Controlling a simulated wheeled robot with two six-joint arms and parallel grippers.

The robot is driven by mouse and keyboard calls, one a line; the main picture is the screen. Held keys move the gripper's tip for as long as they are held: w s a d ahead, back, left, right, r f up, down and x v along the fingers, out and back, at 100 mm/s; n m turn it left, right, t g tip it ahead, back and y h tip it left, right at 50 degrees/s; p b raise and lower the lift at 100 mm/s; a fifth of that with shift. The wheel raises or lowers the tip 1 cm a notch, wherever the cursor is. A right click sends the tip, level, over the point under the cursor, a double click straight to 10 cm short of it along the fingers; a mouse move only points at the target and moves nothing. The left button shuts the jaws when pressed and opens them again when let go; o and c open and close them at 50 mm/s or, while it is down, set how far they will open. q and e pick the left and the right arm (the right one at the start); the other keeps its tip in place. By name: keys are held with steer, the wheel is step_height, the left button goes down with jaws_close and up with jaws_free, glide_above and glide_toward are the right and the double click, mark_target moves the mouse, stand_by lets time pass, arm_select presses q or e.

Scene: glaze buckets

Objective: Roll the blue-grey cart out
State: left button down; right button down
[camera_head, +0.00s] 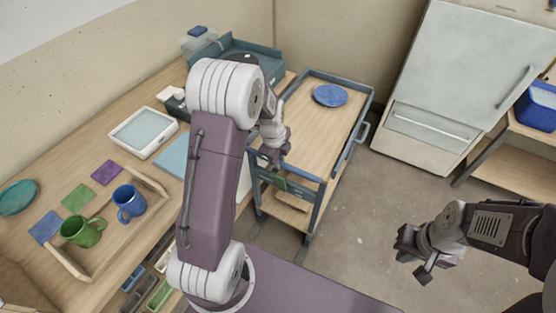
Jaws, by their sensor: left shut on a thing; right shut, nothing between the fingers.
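The blue-grey cart (311,120) stands between the wooden counter and the pale cabinet. It has a wood-coloured top, a lower shelf and a blue-grey frame with a side handle. A blue plate (330,95) lies on its top towards the far end. My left gripper (274,168) is at the cart's near end and is shut on its near rail; the exact grip is partly hidden by the wrist. My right gripper (413,262) is shut and empty, over the floor to the right of the cart and apart from it.
The counter (65,183) runs along the left with a green mug (83,231), a blue mug (129,203) and a white tray (143,133). The pale cabinet (450,75) stands at the back right. Clear floor (385,195) lies right of the cart.

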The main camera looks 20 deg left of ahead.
arm_select(q)
steer(key=shift+r, duration=0.1)
stand_by(0.3)
steer(key=c, duration=1.3)
jaws_free()
steer(key=shift+s, duration=0.15)
step_height(320, 180, up, 9)
steer(key=s, duration=0.1)
steer(key=shift+s+p, duration=0.3)
steer(key=shift+s, duration=0.05)
steer(key=shift+a, duration=0.1)
